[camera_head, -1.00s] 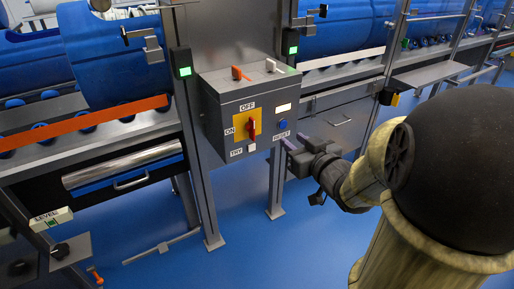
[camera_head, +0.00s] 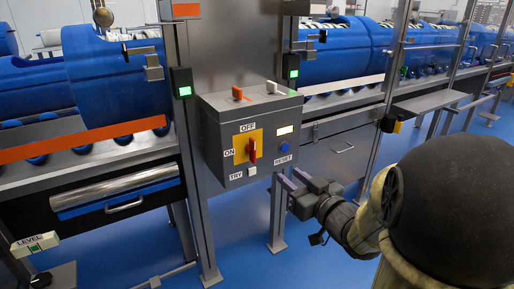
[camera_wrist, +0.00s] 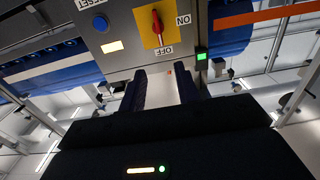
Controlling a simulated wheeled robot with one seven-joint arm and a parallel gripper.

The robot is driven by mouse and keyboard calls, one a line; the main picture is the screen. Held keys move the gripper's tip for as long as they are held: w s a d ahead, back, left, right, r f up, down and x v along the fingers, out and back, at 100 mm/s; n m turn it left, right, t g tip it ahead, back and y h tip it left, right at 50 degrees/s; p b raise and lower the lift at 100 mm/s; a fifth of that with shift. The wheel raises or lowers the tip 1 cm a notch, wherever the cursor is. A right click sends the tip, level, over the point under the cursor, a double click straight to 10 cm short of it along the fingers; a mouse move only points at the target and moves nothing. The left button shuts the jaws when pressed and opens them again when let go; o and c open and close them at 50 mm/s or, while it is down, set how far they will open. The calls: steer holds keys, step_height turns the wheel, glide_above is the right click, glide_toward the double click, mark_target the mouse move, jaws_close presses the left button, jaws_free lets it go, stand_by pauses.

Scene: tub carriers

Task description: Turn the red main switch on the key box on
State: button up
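The grey key box (camera_head: 222,128) hangs on a steel post in the middle of the head view. Its red main switch (camera_head: 252,150) sits on a yellow plate (camera_head: 240,157), with OFF above and ON at the left. The handle stands upright, in line with OFF. In the wrist view the box is upside down, and the red switch (camera_wrist: 157,23) shows near the top. My gripper (camera_head: 287,178) is just below and right of the box. Its two fingers (camera_wrist: 161,75) are apart with nothing between them, clear of the switch.
The box front also has a blue RESET button (camera_head: 284,149), a lit display (camera_head: 284,130) and a white TRY button (camera_head: 252,171). Orange (camera_head: 238,92) and white (camera_head: 272,87) handles stand on its top. Blue tubs (camera_head: 115,75) line both sides. The blue floor below is open.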

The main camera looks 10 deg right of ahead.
mark_target(255, 147)
steer(key=b+x, duration=0.1)
steer(key=x, duration=1.5)
steer(key=shift+w+f+b, duration=0.1)
steer(key=shift+w+b, duration=0.2)
steer(key=shift+b, duration=0.05)
jaws_close()
